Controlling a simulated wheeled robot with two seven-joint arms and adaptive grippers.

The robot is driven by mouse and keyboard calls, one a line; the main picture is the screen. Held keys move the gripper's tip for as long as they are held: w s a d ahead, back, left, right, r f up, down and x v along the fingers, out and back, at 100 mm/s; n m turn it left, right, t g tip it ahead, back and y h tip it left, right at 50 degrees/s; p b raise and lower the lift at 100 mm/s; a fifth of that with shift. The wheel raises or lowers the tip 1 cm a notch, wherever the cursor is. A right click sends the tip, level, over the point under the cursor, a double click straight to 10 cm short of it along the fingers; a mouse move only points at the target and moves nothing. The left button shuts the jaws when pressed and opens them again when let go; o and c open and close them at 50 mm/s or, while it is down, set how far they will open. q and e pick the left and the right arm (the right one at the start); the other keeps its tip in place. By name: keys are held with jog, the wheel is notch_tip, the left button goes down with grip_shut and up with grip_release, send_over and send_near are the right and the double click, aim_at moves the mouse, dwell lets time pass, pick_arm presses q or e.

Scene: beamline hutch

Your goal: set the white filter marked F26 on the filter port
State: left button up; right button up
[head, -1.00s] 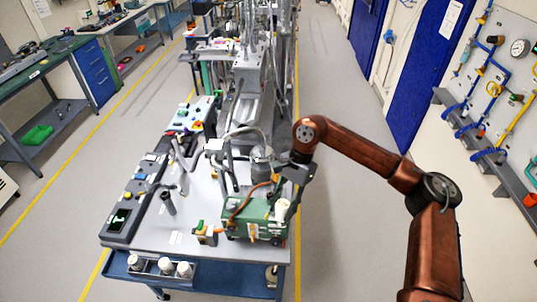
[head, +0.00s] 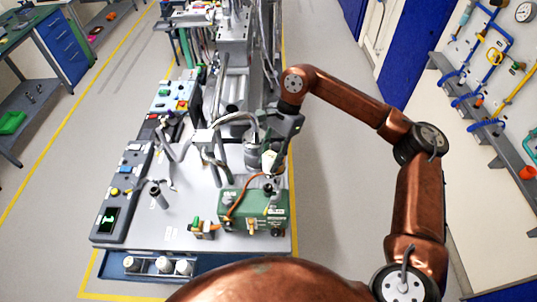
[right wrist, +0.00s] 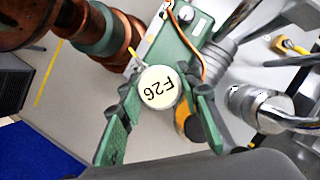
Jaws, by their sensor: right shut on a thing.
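In the head view the filter (head: 268,160) is a small white shape under my right gripper (head: 272,150), above and behind the green pump box (head: 236,206). The gripper is shut on the filter, clear of the box. The box also shows beyond the filter in the right wrist view (right wrist: 170,45). I cannot tell which fitting is the filter port. My left gripper is out of view.
Grey metal vessels and hoses (head: 255,150) stand close beside the gripper. A dark control strip (head: 118,205) runs along the table's left side. Several white-topped containers (head: 164,265) sit on the blue lower shelf. The grey tabletop (head: 180,215) has bare room at front left.

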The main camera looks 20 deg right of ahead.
aim_at(268, 171)
jog(key=shift+w+a+f+b, duration=0.1)
jog(key=shift+a+f+b, duration=0.1)
jog(key=shift+f, duration=0.4)
jog(key=shift+w+a+f+b, duration=0.1)
jog(key=shift+a+f+b, duration=0.1)
jog(key=shift+f, duration=0.35)
jog(key=shift+d+f, duration=0.1)
jog(key=shift+f, duration=0.25)
notch_tip(268, 171, down, 2)
jog(key=shift+s+f+b, duration=0.1)
jog(key=shift+s+b, duration=0.05)
jog(key=shift+b, duration=0.35)
jog(key=shift+f, duration=0.55)
pick_arm(q)
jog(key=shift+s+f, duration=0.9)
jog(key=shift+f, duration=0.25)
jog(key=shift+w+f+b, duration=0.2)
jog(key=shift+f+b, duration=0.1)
jog(key=shift+b, duration=0.1)
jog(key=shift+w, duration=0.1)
